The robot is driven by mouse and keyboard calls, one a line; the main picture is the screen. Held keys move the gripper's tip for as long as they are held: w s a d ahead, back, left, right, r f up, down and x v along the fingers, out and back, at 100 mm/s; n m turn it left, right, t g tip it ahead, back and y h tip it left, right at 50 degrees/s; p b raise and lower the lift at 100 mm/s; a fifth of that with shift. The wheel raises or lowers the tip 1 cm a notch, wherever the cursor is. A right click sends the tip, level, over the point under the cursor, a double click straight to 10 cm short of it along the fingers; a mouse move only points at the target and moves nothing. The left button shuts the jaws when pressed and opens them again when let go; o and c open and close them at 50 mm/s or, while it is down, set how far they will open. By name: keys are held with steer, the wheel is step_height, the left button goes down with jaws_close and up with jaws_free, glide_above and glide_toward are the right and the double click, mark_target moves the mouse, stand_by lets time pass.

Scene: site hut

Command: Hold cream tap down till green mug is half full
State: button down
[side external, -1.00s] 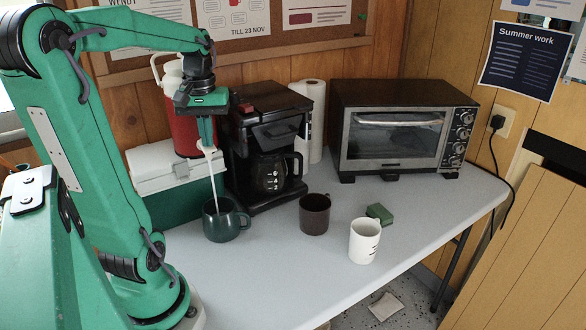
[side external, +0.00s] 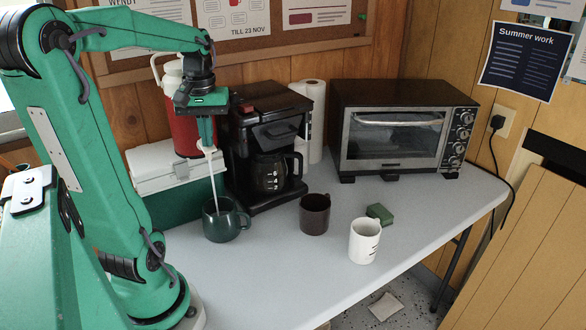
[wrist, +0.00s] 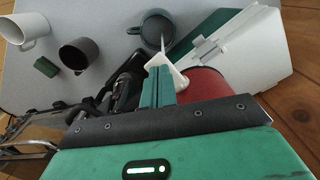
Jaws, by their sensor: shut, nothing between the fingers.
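The cream tap (side external: 207,152) sits at the front of the red urn (side external: 182,125). My gripper (side external: 206,143) is shut and empty, with its fingertips on top of the tap. A thin pale stream runs from the tap into the green mug (side external: 226,226), which stands upright on the table below. In the wrist view, the tap (wrist: 176,64) is at the fingertips (wrist: 158,72) and the stream reaches the mug (wrist: 157,22). The level inside the mug cannot be told in either view.
A white and green cool box (side external: 150,168) stands behind the mug. A coffee maker (side external: 262,120) is to the right. A brown mug (side external: 314,215), white mug (side external: 363,242) and green sponge (side external: 380,213) stand further right, before a toaster oven (side external: 392,125). The front table area is clear.

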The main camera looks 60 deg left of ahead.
steer(key=shift+r, duration=2.55)
steer(key=d+f+m+t, duration=0.2)
steer(key=d+m, duration=0.4)
steer(key=d, duration=0.4)
steer(key=d+f+m+t, duration=0.3)
steer(key=d+m, duration=0.3)
steer(key=d, duration=0.4)
steer(key=shift+w+d+f+t, duration=0.3)
steer(key=shift+w+f, duration=0.15)
steer(key=shift+f, duration=0.05)
